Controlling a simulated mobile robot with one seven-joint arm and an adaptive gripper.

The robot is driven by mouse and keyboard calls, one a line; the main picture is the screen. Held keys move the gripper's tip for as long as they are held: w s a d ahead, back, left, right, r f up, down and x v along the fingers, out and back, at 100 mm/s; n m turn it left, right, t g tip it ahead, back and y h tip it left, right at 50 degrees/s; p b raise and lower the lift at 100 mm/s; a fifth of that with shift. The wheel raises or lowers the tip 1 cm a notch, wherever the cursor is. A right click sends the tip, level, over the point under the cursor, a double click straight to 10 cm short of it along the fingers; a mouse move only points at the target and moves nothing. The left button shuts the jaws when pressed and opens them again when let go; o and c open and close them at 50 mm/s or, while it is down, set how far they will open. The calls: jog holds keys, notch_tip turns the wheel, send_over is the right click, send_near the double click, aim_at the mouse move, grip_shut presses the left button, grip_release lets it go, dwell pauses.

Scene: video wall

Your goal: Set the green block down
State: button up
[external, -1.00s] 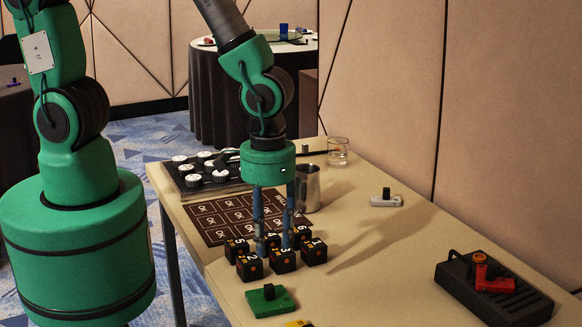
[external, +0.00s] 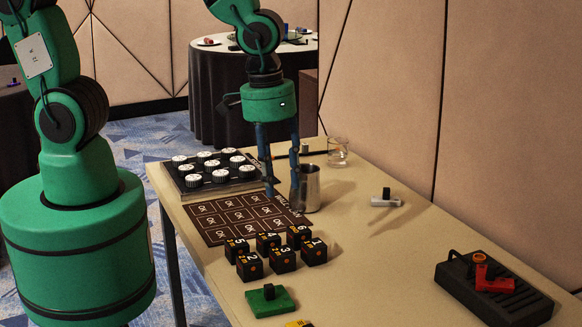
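A flat green block (external: 270,300) with a black knob on top lies on the table near its front edge, in front of the numbered black cubes. My gripper (external: 283,190) is well behind it, above the dark printed mat (external: 236,217) and beside the metal cup (external: 307,189). Its two blue fingers point down and stand apart, with nothing visible between them.
Several black numbered cubes (external: 283,260) stand in two rows before the mat. A tray of white-topped knobs (external: 205,174) and a glass (external: 338,152) are at the back. A grey and black piece (external: 386,200) and a black device with a red part (external: 493,288) are right. The table's centre right is clear.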

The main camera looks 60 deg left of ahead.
jog(key=a+r+t, duration=0.2)
jog(key=a+r, duration=0.9)
jog(key=r, duration=0.4)
jog(key=s+a+r+m+t, duration=0.1)
jog(key=s+a+r+t, duration=0.1)
jog(key=s+a+r, duration=0.5)
jog(key=a+r, duration=0.3)
jog(key=r, duration=0.1)
jog(key=shift+s+a+r+t+y, duration=0.2)
jog(key=shift+s+a+t+y, duration=0.05)
jog(key=shift+t+y, duration=0.05)
